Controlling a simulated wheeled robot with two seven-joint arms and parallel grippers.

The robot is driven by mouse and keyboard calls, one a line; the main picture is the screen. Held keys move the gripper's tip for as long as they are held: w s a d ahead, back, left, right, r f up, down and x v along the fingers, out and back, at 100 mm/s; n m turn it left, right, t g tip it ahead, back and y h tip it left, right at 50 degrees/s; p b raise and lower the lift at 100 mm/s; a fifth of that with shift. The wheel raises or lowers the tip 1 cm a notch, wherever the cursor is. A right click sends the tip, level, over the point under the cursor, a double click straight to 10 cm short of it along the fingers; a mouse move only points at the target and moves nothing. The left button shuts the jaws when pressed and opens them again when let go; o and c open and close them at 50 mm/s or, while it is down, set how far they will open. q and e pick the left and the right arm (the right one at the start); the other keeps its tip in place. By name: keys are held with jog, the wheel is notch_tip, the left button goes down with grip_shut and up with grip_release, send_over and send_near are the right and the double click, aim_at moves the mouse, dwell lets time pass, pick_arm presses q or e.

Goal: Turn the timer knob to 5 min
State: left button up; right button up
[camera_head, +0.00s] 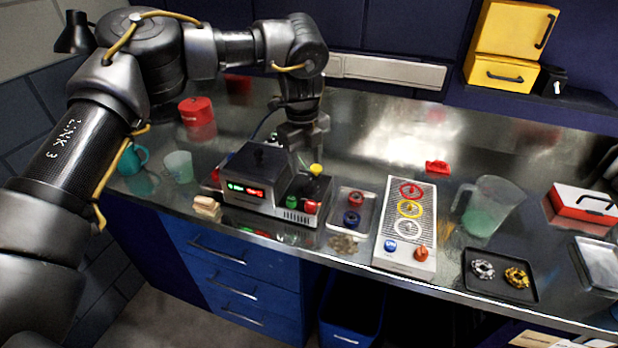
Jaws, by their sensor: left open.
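A grey bench device (262,212) with a black lidded box (255,172) on top stands left of the middle of the bench. Its front has a green and red lit display (246,190). A yellow knob-like part (316,170) stands up at its right rear, with a green and a red button at its front right. Which part is the timer knob, and its setting, are too small to tell. My left gripper (303,143) points down just behind the device's right part, near the yellow part. It is open; its fingertips are partly hidden. My right gripper is out of view.
A white panel (424,190) with red, yellow and white rings stands right of a small tray (340,222) with parts. A clear jug (490,205), a black tray (500,291) and a red-white box (583,205) lie further right. A cup (179,166) and mug stand left.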

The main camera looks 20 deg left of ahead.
aim_at(308, 182)
pick_arm(q)
jog(key=f, duration=0.2)
jog(key=f+p, duration=0.1)
jog(key=f, duration=0.3)
jog(key=shift+w+d, duration=0.15)
jog(key=shift+w, duration=0.1)
jog(key=shift+f, duration=0.65)
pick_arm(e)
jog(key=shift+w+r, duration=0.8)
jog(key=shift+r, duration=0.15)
pick_arm(q)
jog(key=shift+c, duration=0.4)
jog(key=c, duration=0.9)
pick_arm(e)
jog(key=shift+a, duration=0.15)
